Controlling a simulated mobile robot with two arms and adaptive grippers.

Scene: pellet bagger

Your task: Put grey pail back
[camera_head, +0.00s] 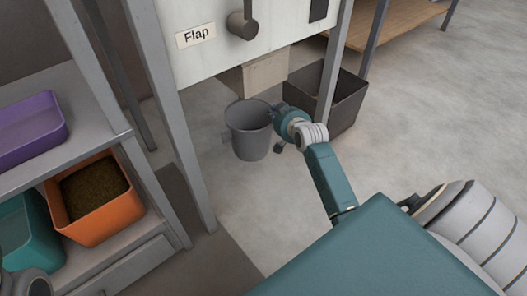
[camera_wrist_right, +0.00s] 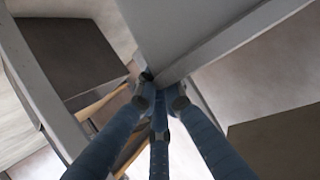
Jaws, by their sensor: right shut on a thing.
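The grey pail (camera_head: 249,138) is upright with its open top showing, just below and in front of the machine's beige chute (camera_head: 254,74) in the head view. I cannot tell whether its base touches the floor. My right gripper (camera_head: 275,112) reaches in from the right and is shut on the pail's right side at the rim. In the right wrist view the blue fingers (camera_wrist_right: 160,95) come together at a grey edge. The pail's far side and the exact grip are partly hidden.
A dark open bin (camera_head: 343,100) stands right of the pail by a machine leg. Another leg (camera_head: 185,150) stands left. A shelf at left holds an orange bin (camera_head: 78,226) of brown pellets, a purple bin (camera_head: 30,128) and a teal bin (camera_head: 28,235). Floor in front is clear.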

